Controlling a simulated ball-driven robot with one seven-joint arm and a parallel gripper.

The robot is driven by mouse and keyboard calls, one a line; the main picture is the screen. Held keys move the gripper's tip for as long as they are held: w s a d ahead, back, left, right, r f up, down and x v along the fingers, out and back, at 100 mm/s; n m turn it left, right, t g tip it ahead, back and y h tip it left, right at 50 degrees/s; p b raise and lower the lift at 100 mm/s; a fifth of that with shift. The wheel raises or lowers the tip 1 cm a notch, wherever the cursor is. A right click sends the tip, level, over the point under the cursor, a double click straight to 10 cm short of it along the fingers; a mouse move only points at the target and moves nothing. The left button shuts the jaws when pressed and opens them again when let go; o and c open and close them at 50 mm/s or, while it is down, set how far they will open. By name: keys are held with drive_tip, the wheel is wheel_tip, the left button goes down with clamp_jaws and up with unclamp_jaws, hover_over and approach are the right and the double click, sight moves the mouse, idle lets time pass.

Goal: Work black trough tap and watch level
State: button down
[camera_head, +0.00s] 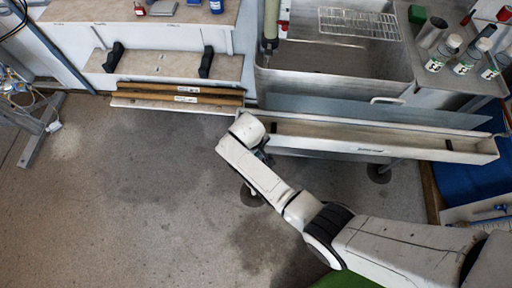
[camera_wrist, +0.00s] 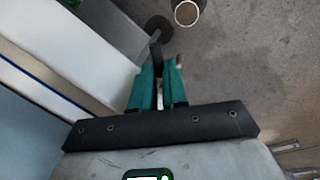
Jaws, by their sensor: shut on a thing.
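The long pale trough (camera_head: 455,150) runs along the front of the steel sink in the head view. Its inside looks grey-brown; I cannot make out a water level. In the wrist view my gripper (camera_wrist: 158,82) has teal fingers closed on a small black handle, which appears to be the black trough tap (camera_wrist: 155,48). The handle sticks out beyond the fingertips, beside a white wall (camera_wrist: 85,60) on the left. In the head view the white end of my arm is at the trough's left end and hides the fingers and the tap.
A steel sink (camera_head: 335,60) with a wire rack (camera_head: 358,23) lies behind the trough. Two wooden bars (camera_head: 178,95) lie on the low shelf edge at left. Labelled jars (camera_head: 465,62) stand at right. A pale open-ended tube (camera_wrist: 187,13) shows below.

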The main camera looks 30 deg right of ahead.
drive_tip(key=n, duration=0.2)
drive_tip(key=d+n+p, duration=0.1)
drive_tip(key=n, duration=0.1)
drive_tip(key=shift+w+r+t+p, duration=0.1)
drive_tip(key=shift+t+p, duration=0.2)
drive_tip(key=shift+t, duration=0.1)
drive_tip(key=shift+w+d+n+y+p, duration=0.1)
drive_tip(key=shift+d+n+y+p, duration=0.1)
drive_tip(key=shift+n, duration=0.65)
drive_tip(key=shift+w+d+n+y+p, duration=0.1)
drive_tip(key=shift+n+y+p, duration=0.1)
drive_tip(key=shift+n, duration=0.65)
drive_tip(key=c, duration=1.1)
unclamp_jaws()
drive_tip(key=shift+c, duration=0.2)
